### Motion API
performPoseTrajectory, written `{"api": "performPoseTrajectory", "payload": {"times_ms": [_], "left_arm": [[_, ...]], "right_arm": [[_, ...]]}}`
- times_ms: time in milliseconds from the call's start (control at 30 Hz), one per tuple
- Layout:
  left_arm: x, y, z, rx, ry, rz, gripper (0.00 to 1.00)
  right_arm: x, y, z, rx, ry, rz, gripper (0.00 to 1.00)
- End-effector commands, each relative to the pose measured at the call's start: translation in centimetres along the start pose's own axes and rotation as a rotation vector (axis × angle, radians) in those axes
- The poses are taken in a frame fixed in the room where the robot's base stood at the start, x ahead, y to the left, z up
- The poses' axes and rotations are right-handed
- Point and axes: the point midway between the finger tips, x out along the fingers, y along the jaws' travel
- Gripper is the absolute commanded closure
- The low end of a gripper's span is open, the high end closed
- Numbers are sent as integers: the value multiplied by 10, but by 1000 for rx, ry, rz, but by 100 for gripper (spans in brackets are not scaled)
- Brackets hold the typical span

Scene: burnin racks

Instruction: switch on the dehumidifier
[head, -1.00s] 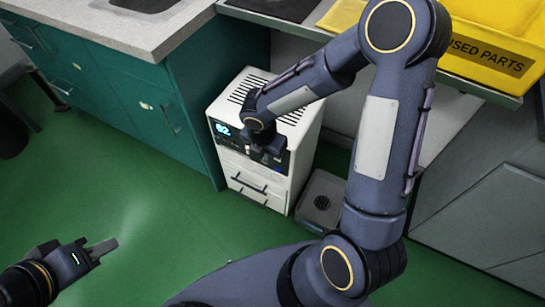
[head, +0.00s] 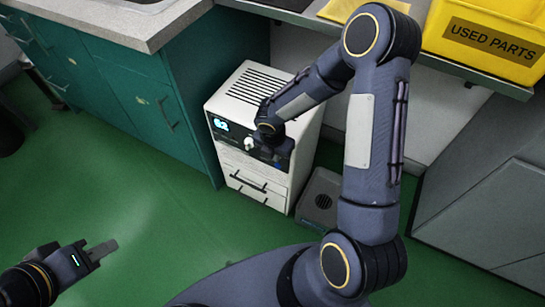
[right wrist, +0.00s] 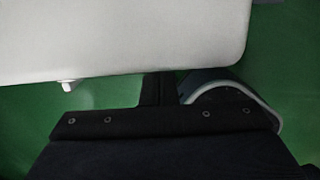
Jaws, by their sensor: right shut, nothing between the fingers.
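The dehumidifier (head: 262,103) is a white cabinet with a slotted top, a dark front panel and a lit display (head: 220,124) that seems to read 82. A pale round knob (head: 249,143) shows on the panel. My right gripper (head: 279,157) is at the right part of the panel, partly hidden by its own wrist; contact cannot be told. In the right wrist view its shut, empty fingers (right wrist: 158,88) lie beside a large white surface (right wrist: 120,35), probably the cabinet. My left gripper (head: 103,249) is far off at lower left, its fingers seen edge-on.
A teal cabinet (head: 130,100) stands left of the dehumidifier. A low grey box (head: 318,200) sits to its right. A counter edge and a yellow USED PARTS bin (head: 485,35) are above right. The green floor (head: 150,220) in front is clear.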

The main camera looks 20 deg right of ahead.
Motion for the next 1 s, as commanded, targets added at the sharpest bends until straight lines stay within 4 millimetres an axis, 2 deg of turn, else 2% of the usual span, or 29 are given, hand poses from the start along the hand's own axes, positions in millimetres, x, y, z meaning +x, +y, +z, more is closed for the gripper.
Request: {"api": "performPoseTrajectory", "payload": {"times_ms": [200,333,567,1000], "left_arm": [[0,0,0,0,0,0,68],[-6,3,-3,0,0,0,68],[-4,2,-2,0,0,0,68],[-17,8,-8,0,0,0,68]], "right_arm": [[0,0,0,0,0,0,100],[2,0,6,0,1,-2,100],[4,0,6,0,0,0,100],[-13,0,8,0,0,0,100]]}}
